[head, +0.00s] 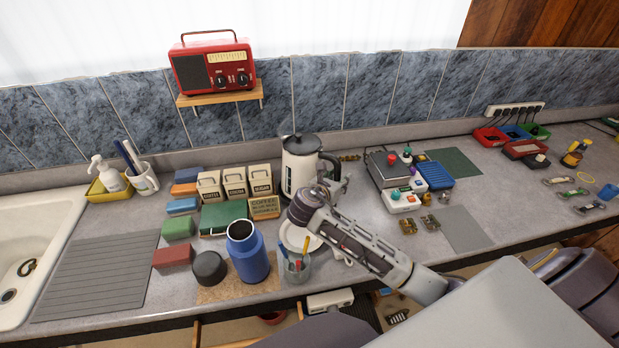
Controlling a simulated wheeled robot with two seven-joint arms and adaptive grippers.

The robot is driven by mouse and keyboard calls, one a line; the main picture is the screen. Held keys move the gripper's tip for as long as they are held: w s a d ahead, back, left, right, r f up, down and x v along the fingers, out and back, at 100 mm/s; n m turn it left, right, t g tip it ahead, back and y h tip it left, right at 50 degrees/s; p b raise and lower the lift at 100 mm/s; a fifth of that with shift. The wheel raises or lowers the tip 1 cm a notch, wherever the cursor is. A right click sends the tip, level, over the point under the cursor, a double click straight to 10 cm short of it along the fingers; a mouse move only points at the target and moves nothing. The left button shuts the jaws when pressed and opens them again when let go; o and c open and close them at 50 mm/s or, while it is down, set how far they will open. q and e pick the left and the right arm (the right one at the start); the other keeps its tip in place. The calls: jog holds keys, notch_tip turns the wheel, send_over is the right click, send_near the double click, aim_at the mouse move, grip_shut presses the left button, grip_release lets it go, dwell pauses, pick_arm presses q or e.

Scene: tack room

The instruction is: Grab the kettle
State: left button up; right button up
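The kettle (297,172) is white with a black lid and a dark handle on its right side. It stands upright at the back of the counter, left of the picture's middle. My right arm reaches in from the lower right. My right gripper (331,184) is at the kettle's lower right side, close to the handle. Its fingers are small and partly hidden by the wrist, so I cannot tell whether they touch the handle or how far apart they are. My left gripper is not in view.
Coffee boxes (235,183) stand left of the kettle. A blue flask (248,255), a black lid (209,268) and a cup of pens (296,266) stand in front. Electronic devices (397,180) stand to the right. A red radio (215,66) sits on a shelf above.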

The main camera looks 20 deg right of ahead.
grip_shut()
jog(key=shift+w+r, duration=0.2)
dwell(0.3)
jog(key=shift+r, duration=0.3)
jog(key=shift+r+b, duration=0.5)
jog(key=shift+r, duration=4)
jog(key=shift+s+r, duration=0.1)
jog(key=shift+r, duration=0.1)
